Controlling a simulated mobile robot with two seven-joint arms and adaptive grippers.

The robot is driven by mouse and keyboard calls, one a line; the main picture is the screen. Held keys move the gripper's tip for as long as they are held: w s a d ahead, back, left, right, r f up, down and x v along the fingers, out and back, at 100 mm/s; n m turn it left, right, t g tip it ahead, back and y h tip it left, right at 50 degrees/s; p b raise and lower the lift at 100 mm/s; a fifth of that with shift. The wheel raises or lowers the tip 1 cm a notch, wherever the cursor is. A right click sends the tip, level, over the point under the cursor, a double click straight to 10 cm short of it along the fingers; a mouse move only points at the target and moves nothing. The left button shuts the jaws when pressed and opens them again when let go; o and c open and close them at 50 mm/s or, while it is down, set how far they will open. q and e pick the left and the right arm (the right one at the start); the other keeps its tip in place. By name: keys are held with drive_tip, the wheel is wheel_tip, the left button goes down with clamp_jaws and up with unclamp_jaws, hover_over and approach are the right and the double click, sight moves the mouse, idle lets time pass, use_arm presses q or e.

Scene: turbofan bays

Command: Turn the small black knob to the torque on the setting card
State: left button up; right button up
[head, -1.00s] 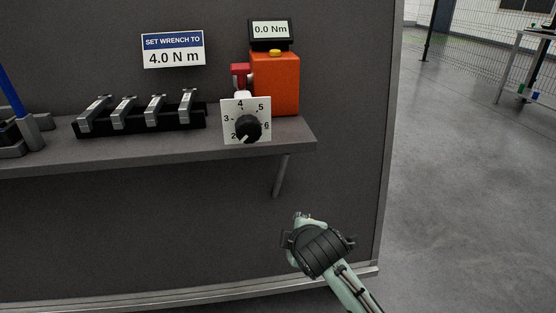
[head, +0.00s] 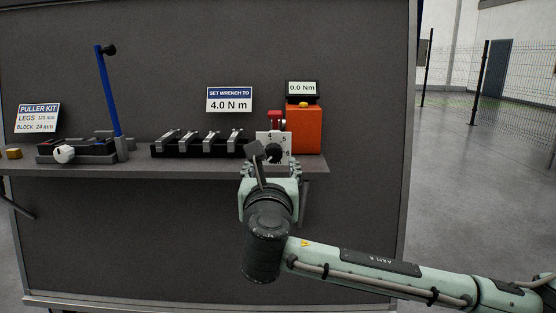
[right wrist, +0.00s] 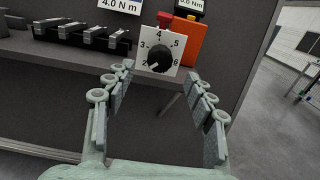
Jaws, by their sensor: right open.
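The small black knob (right wrist: 160,58) sits on a white dial plate (right wrist: 146,38) marked 2 to 6. Its white pointer mark points to about 2 at the lower left. In the head view the knob (head: 273,152) is partly hidden by my right gripper (head: 270,168). The setting card (head: 229,100) reads "SET WRENCH TO 4.0 N m". In the right wrist view my right gripper (right wrist: 162,92) is open and empty, its fingers spread below and in front of the dial, apart from the knob. My left gripper is not in view.
An orange tester (head: 304,130) with a display (head: 302,88) reading 0.0 Nm stands behind the dial on the shelf (head: 200,166). A black rack (head: 203,149) with several metal pieces is to the left. A blue post (head: 108,90) and puller kit card (head: 37,118) are farther left.

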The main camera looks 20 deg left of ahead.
sight(273, 156)
drive_tip(key=x, duration=0.5)
drive_tip(key=shift+w+a, duration=0.1)
drive_tip(key=shift+w, duration=0.2)
drive_tip(key=shift+w+a, duration=0.15)
drive_tip(key=shift+w, duration=0.55)
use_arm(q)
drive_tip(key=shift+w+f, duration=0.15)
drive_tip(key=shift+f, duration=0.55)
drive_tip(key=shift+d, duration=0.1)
use_arm(e)
drive_tip(key=shift+c, duration=0.7)
drive_tip(key=c, duration=1)
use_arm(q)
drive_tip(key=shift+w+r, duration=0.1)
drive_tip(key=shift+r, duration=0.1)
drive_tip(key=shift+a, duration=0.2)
use_arm(e)
drive_tip(key=shift+f, duration=0.1)
